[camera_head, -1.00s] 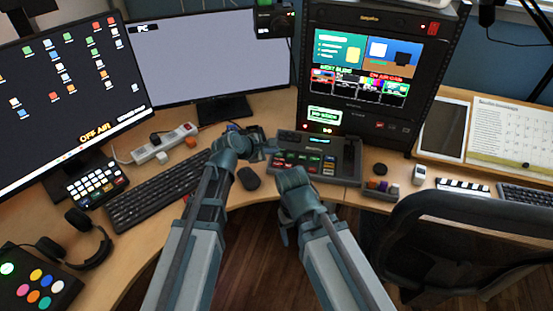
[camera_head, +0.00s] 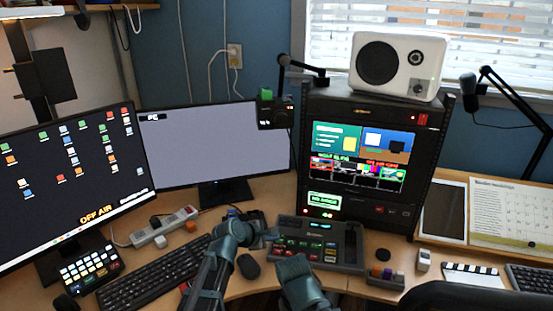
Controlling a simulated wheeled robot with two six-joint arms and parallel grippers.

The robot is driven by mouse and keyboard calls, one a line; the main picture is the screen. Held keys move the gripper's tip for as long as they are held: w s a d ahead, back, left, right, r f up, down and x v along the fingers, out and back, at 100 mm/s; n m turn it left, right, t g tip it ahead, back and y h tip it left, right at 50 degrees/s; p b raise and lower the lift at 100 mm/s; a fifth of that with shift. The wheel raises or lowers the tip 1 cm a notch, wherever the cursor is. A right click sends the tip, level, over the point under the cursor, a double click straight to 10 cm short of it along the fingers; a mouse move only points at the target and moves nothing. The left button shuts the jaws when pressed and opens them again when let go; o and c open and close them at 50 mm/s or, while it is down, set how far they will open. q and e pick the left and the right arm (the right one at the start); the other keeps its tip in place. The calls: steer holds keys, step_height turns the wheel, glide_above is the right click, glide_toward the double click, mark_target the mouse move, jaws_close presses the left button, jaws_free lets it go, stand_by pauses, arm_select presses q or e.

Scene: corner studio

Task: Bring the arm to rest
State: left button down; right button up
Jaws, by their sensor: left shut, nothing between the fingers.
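My left gripper (camera_head: 264,238) is shut and empty. It points right, in front of the left edge of the control panel (camera_head: 318,242) and just above the black mouse (camera_head: 249,266) in the picture. I cannot tell whether it touches anything. The forearm of my left arm (camera_head: 212,271) comes up from the bottom edge. My right arm (camera_head: 299,282) shows only a bent wrist part at the bottom edge, in front of the panel's near side; its fingers are not in view.
A black keyboard (camera_head: 155,275) and a white power strip (camera_head: 166,227) lie left of my left arm. A rack with a screen (camera_head: 362,165) stands behind the panel, a white speaker (camera_head: 400,66) on top. A chair back (camera_head: 470,297) is at lower right.

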arm_select(q)
steer(key=s+a+m+g+y+p, duration=0.2)
steer(key=s+m+g+y+p, duration=0.2)
steer(key=s+m, duration=0.6)
steer(key=s+a+r+m+g+y+p, duration=0.1)
steer(key=s+a+m+g+y+p, duration=0.2)
steer(key=s+m, duration=0.8)
steer(key=s+g+y+p, duration=0.1)
steer(key=s+p, duration=0.1)
steer(key=s, duration=0.2)
steer(key=shift+r, duration=0.3)
steer(key=shift+a, duration=0.1)
